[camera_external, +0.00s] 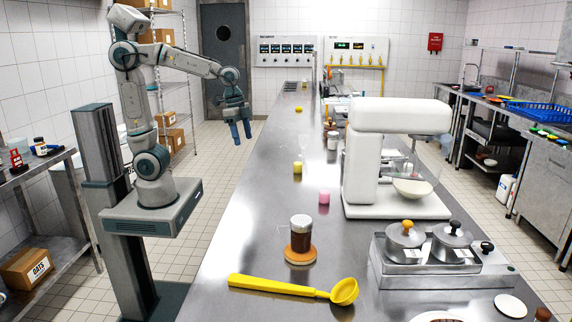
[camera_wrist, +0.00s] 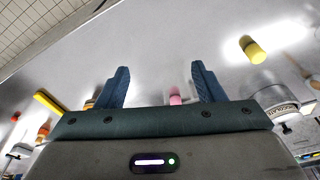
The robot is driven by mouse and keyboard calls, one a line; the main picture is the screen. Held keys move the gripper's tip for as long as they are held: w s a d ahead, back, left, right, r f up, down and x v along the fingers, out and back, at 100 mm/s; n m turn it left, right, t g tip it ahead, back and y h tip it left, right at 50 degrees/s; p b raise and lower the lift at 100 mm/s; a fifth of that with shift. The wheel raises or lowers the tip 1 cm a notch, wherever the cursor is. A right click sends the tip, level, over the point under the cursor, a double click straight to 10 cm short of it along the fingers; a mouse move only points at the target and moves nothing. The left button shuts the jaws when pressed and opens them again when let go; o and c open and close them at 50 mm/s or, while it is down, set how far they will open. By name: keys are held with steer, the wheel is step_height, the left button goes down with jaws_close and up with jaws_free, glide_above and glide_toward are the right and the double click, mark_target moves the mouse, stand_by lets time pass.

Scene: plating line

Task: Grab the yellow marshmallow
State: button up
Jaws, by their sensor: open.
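The yellow marshmallow (camera_external: 297,168) is a small upright cylinder on the long steel counter, left of the white mixer. In the wrist view a yellow cylinder (camera_wrist: 252,49) lies at the upper right, outside the jaws. A pink marshmallow (camera_external: 324,197) stands nearer the camera. A pink piece also shows in the wrist view (camera_wrist: 176,96), partly hidden behind the gripper body. My gripper (camera_external: 237,140) hangs fingers down near the counter's left edge, left of and apart from the yellow marshmallow. In the wrist view its blue fingers (camera_wrist: 160,72) are spread, with nothing held.
The white mixer (camera_external: 360,155) stands to the right.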

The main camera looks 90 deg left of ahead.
steer(key=w+a+m+g, duration=0.1)
steer(key=w+a+m, duration=0.4)
steer(key=w+a, duration=0.45)
steer(key=m+g+b, duration=0.1)
steer(key=m+b, duration=0.1)
steer(key=m, duration=0.4)
glide_above(298, 163)
step_height(298, 163, down, 6)
steer(key=shift+y, duration=0.3)
steer(key=f, duration=0.8)
steer(key=shift+w+p, duration=0.25)
steer(key=shift+p, duration=0.05)
steer(key=shift+s+a+f+p, duration=0.15)
steer(key=shift+f+p, duration=0.15)
steer(key=shift+f, duration=1.1)
steer(key=shift+s+f+p, duration=0.1)
steer(key=shift+f+p, duration=0.2)
steer(key=shift+f, duration=1.05)
steer(key=shift+c, duration=0.3)
steer(key=c, duration=0.7)
